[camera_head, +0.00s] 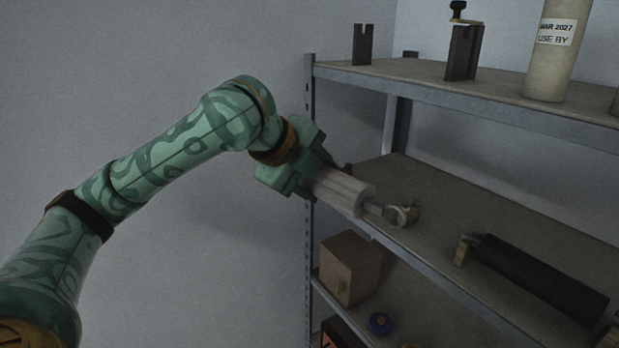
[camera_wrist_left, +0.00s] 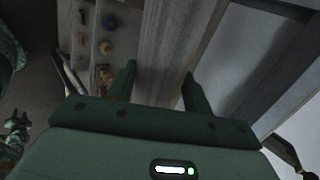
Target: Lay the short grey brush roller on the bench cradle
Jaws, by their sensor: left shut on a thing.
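The short grey brush roller (camera_head: 343,192) shows in the head view, pointing down and right out of my left gripper (camera_head: 311,177). My left gripper is shut on its near end, at the left end of the middle shelf. The roller's thin shaft reaches a pale end support (camera_head: 402,214) on that shelf; I cannot tell whether they touch. In the left wrist view, my gripper's two fingers (camera_wrist_left: 158,82) stand on either side of a grey streaked surface. I cannot make out a bench cradle.
A black roller (camera_head: 540,274) lies on the middle shelf (camera_head: 430,190), with a pale support (camera_head: 465,249) at its left end. Dark notched blocks (camera_head: 463,52) and a labelled cylinder (camera_head: 556,50) stand on the top shelf.

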